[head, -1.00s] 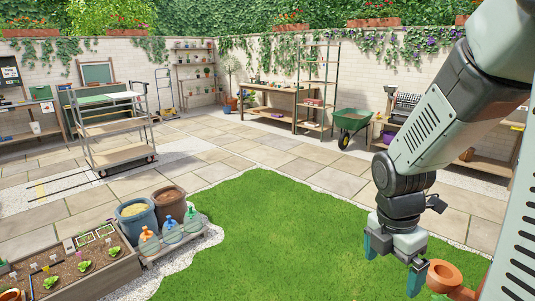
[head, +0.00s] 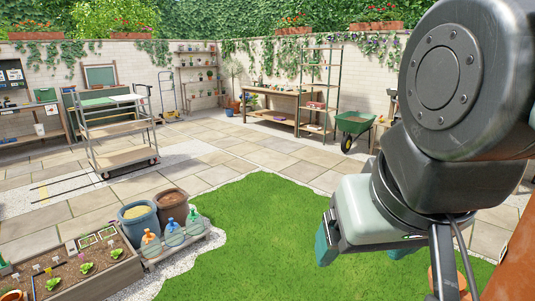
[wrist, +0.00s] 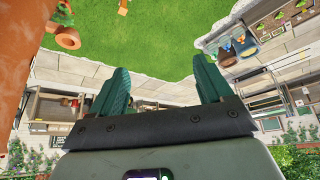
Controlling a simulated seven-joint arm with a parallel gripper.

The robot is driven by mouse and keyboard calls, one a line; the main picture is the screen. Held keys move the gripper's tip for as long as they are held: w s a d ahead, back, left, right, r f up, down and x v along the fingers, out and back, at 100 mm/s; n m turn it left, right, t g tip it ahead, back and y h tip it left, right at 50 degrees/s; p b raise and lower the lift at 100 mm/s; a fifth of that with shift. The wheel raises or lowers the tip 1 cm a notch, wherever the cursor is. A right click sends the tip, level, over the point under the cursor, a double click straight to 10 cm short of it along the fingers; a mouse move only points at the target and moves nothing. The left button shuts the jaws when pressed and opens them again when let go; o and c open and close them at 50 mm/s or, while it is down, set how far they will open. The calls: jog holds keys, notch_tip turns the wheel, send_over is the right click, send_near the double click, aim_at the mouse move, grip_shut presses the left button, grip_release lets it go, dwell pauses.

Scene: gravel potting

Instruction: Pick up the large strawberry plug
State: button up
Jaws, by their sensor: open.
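I cannot make out a large strawberry plug for certain in either view. Several small leafy green plants (head: 88,268) stand in the soil of a wooden planter bed at the lower left of the head view; I cannot tell their kind. My gripper (head: 362,252) is at the right of the head view, over the lawn and far from the bed, partly hidden by my own wrist. In the wrist view, which looks upside down, my gripper (wrist: 163,85) shows two green fingers wide apart with nothing between them.
A bucket of pale material (head: 138,220), a brown-filled bucket (head: 172,208) and a rack of bottles (head: 173,240) stand beside the bed. Terracotta pots (wrist: 68,38) lie on the lawn. A cart (head: 118,130) and a green wheelbarrow (head: 353,125) stand on the paving. The lawn's middle is clear.

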jog(key=shift+c, duration=1.2)
jog(key=shift+d+f, duration=0.1)
